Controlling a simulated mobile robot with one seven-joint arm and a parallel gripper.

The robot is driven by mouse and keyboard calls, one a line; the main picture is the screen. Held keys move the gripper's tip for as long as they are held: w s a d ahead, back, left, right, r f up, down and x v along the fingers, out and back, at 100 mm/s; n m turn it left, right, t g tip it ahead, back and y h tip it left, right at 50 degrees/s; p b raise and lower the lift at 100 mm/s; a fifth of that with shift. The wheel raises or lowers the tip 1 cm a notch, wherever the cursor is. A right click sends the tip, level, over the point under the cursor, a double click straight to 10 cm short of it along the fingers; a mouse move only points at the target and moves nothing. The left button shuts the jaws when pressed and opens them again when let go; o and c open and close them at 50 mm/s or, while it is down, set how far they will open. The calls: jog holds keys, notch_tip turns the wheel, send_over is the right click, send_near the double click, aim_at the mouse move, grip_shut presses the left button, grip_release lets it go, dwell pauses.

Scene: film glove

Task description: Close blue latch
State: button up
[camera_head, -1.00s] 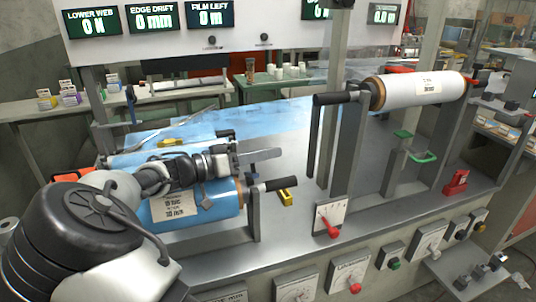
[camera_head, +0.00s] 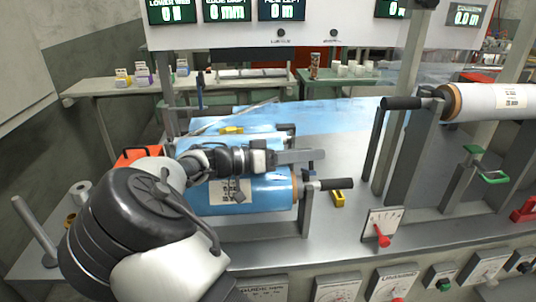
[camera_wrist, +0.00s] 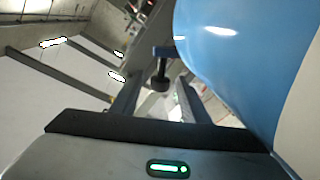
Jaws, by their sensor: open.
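A small dark-blue T-shaped piece, which looks like the blue latch (camera_wrist: 162,72), shows just beyond the fingertips in the wrist view. In the head view a small dark-blue part (camera_head: 308,169) stands at the right end of the blue film roll (camera_head: 265,196), close under my gripper (camera_head: 318,156). The latch's lower part and mount are mostly hidden.
The blue roll fills the right of the wrist view, close to the fingers. A black roll handle (camera_head: 336,184) sticks out right of the roll. A yellow block (camera_head: 339,199) lies on the metal deck. A white roll (camera_head: 492,101) and green handle (camera_head: 494,178) stand at right.

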jog(key=p+v, duration=0.1)
jog(key=v, duration=1.1)
jog(key=shift+a+p, duration=0.1)
jog(key=shift+p, duration=0.2)
